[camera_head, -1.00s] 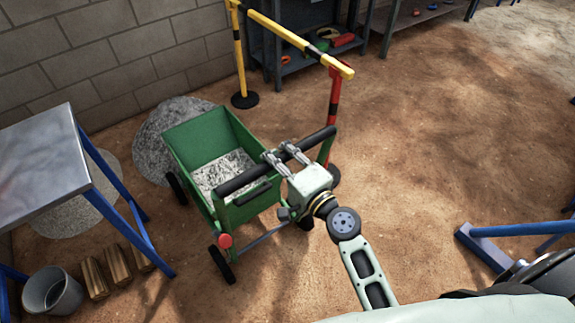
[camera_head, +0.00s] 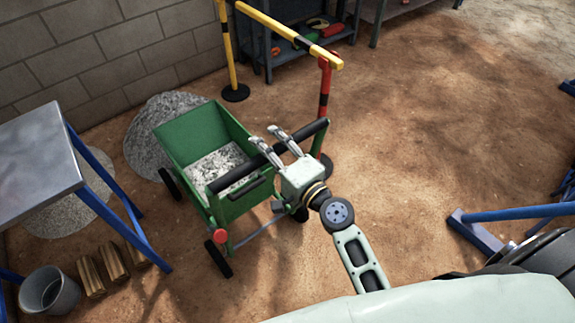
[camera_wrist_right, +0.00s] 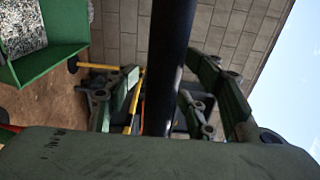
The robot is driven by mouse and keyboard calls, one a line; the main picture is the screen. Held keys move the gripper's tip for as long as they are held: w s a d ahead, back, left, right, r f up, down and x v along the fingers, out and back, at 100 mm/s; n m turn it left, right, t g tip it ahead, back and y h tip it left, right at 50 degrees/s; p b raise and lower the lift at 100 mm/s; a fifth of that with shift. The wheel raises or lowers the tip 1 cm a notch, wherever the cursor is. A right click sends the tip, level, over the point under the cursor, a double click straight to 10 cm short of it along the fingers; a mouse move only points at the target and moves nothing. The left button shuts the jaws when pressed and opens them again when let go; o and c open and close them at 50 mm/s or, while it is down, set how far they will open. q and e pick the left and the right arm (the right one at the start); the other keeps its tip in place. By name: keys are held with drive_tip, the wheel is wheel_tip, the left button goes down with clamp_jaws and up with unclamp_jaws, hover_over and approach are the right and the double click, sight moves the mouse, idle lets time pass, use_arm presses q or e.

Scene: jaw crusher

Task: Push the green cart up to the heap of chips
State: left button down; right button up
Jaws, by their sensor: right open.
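The green cart (camera_head: 192,138) stands on its wheels on the dirt floor with grey chips in its tray. Its black handle bar (camera_head: 232,177) faces me. My right gripper (camera_head: 264,136) is at this bar with its two fingers apart. In the right wrist view, the bar (camera_wrist_right: 167,70) runs between the open fingers; I cannot tell if they touch it. The heap of grey chips (camera_head: 143,140) lies by the wall, just beyond the cart's far left side. The cart hides part of it, and I cannot tell whether they touch. My left gripper is not in view.
A metal table (camera_head: 35,150) with blue legs stands left of the cart. A bucket (camera_head: 48,293) and wood blocks (camera_head: 90,277) lie near it. A yellow-black barrier (camera_head: 285,30) with a red post (camera_head: 324,90) stands behind and right. The floor to the right is mostly open.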

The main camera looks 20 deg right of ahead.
idle(0.3)
drive_tip(key=shift+s+d+f, duration=0.1)
drive_tip(key=shift+s+d, duration=0.1)
drive_tip(key=shift+s, duration=0.2)
drive_tip(key=b+v, duration=0.4)
drive_tip(key=v, duration=0.7)
drive_tip(key=shift+d, duration=0.2)
drive_tip(key=shift+s, duration=0.1)
